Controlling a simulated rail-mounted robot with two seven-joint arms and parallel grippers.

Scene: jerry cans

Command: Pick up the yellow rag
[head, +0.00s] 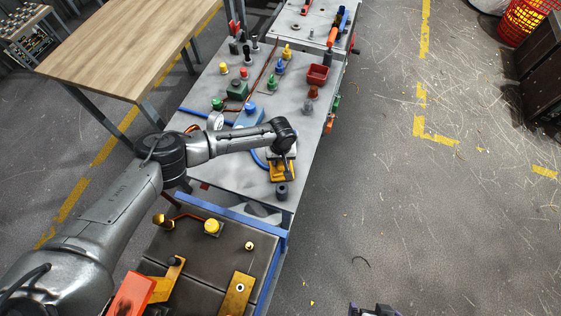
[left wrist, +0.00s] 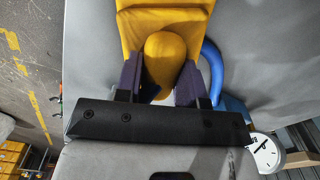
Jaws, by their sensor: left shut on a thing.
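The yellow rag (head: 279,176) lies at the right side of the grey workbench, partly hidden under my left gripper (head: 285,162). In the left wrist view the yellow cloth (left wrist: 165,22) spreads flat beyond the fingers. A rounded bunch of it stands up between the two purple fingers of my left gripper (left wrist: 162,78), which are shut on it. The rag's flat part appears to rest on the bench. A dark piece with purple parts at the bottom edge of the head view appears to be my right gripper (head: 374,311); its fingers cannot be made out.
A dark cylinder (head: 282,190) stands close in front of the rag. A red bin (head: 317,76) and several small coloured items stand farther back. The floor to the right is mostly clear.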

